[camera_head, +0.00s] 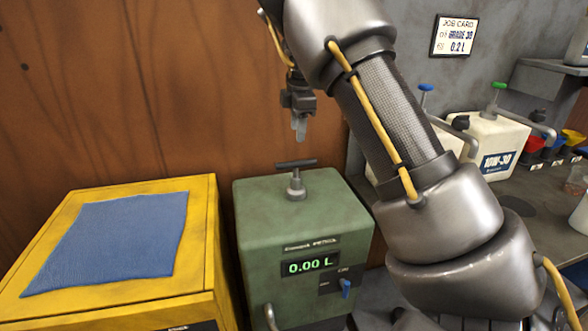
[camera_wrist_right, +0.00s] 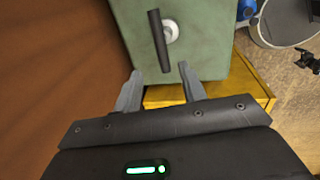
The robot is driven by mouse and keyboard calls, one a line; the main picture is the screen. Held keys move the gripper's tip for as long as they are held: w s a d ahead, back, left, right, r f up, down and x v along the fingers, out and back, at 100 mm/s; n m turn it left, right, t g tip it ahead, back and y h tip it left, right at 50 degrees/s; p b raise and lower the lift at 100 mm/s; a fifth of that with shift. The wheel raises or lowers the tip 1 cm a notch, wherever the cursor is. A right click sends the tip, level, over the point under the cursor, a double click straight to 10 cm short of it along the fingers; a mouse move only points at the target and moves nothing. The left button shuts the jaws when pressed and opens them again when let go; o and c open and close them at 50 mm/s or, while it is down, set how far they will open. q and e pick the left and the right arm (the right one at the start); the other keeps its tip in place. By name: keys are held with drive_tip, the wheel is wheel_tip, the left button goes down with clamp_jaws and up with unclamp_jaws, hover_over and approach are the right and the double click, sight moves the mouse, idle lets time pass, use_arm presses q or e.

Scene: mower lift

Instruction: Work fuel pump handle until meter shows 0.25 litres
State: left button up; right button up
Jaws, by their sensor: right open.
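In the right wrist view the two fingers of the right gripper (camera_wrist_right: 157,90) are spread and empty, with the handle (camera_wrist_right: 158,41) beyond the fingertips. My left gripper is not in either view.
A yellow cabinet (camera_head: 224,262) with a blue cloth (camera_head: 115,240) stands left of the pump. A blue switch (camera_head: 346,286) is on the pump's front. White oil jugs (camera_head: 492,140) stand on the bench at right.

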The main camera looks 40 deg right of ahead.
sight(298, 161)
drive_tip(key=f, duration=0.3)
drive_tip(key=d+f, duration=0.1)
drive_tip(key=f, duration=0.2)
drive_tip(key=w+f+p, duration=0.1)
drive_tip(key=f, duration=0.2)
drive_tip(key=shift+w+d+f, duration=0.1)
drive_tip(key=shift+d, duration=0.15)
drive_tip(key=shift+w+f, duration=0.1)
drive_tip(key=shift+f, duration=0.55)
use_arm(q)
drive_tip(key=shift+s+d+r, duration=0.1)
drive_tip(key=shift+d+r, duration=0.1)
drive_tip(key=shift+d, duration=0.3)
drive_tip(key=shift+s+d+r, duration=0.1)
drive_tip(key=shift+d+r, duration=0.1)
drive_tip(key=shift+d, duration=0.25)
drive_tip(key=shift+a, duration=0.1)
use_arm(e)
drive_tip(key=shift+c, duration=0.3)
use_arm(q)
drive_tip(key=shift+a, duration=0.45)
use_arm(e)
clamp_jaws()
